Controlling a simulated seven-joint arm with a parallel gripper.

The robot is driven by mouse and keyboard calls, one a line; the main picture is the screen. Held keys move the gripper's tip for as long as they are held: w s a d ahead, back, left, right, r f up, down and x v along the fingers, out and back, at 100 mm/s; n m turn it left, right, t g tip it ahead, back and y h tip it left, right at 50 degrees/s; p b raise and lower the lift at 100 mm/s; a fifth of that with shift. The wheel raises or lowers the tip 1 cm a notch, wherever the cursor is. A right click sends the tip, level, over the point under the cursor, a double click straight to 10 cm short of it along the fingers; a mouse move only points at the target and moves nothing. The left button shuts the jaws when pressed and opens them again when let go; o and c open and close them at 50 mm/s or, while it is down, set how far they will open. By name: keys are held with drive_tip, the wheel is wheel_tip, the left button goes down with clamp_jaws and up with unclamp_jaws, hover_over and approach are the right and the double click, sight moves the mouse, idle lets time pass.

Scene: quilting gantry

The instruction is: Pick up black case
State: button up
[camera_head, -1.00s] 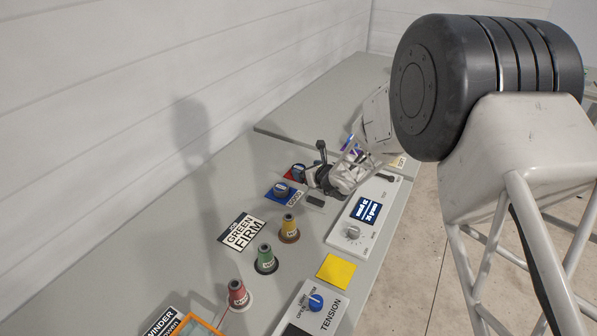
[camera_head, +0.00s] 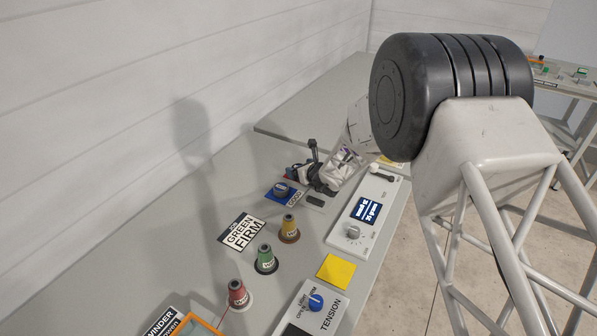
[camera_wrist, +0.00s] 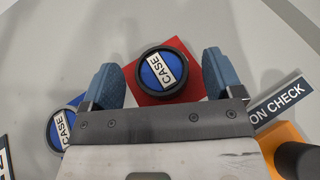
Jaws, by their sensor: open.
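A round black case (camera_wrist: 162,73) with a blue top and a white CASE label sits on a red square pad (camera_wrist: 186,54) in the wrist view.
Red (camera_head: 238,295), green (camera_head: 265,259) and yellow (camera_head: 289,229) thread cones stand nearer on the grey table. A white panel with a display (camera_head: 368,211) lies right of my gripper. A dial panel marked TENSION (camera_head: 318,305) is at the front. A wall runs along the left.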

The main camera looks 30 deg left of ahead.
drive_tip(key=c, duration=1)
drive_tip(key=shift+r, duration=0.2)
drive_tip(key=shift+r, duration=1.5)
drive_tip(key=s+d, duration=0.3)
drive_tip(key=s, duration=0.1)
drive_tip(key=s+d+r, duration=0.1)
drive_tip(key=s+d, duration=0.6)
drive_tip(key=s, duration=0.1)
drive_tip(key=shift+s+d+r, duration=0.15)
drive_tip(key=shift+d+r, duration=0.05)
drive_tip(key=shift+r, duration=0.1)
